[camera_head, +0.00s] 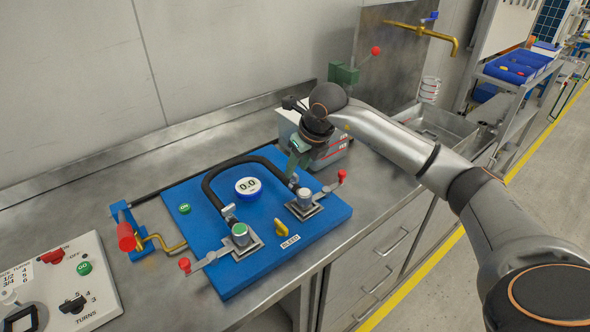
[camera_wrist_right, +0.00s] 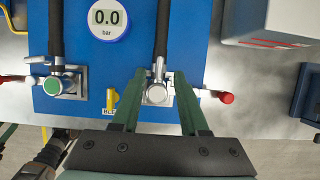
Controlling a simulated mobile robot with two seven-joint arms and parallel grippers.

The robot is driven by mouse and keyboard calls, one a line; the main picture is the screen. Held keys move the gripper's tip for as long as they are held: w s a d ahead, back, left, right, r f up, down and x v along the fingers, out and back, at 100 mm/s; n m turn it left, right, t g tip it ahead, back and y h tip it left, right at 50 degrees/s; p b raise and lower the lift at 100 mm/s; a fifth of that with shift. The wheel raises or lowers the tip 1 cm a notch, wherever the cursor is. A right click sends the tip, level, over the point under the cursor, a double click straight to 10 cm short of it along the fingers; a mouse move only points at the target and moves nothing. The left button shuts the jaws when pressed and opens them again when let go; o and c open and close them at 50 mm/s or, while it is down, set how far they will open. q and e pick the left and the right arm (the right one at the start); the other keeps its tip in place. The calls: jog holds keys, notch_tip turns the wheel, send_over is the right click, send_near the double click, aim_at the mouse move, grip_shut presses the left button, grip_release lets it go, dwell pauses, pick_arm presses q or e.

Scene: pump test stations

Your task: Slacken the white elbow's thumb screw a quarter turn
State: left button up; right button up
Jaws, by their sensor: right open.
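The blue pump board (camera_head: 190,252) holds two hose elbows in clamps. The elbow with the white-grey cap (camera_head: 304,197) is on the right side; its cap also shows in the right wrist view (camera_wrist_right: 156,94). The other elbow has a green cap (camera_head: 240,231), also in the wrist view (camera_wrist_right: 52,86). My right gripper (camera_wrist_right: 160,74) is open, its green fingers on either side of the white-capped elbow in the wrist view. I cannot tell whether they touch it. In the head view my right gripper (camera_head: 295,166) is partly hidden. A dark part of my left arm (camera_wrist_right: 42,152) shows at the wrist view's lower left; its jaws are unclear.
A round gauge (camera_head: 248,187) reads 0.0. Red-knobbed levers (camera_head: 341,175) stick out beside the clamps. A yellow handle (camera_head: 281,228) stands by the BLEED label. A grey box (camera_head: 336,150) stands behind my right gripper. A control panel (camera_head: 85,310) lies at the left.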

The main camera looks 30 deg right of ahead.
aim_at(295, 174)
jog(key=shift+x, duration=1.5)
grip_shut()
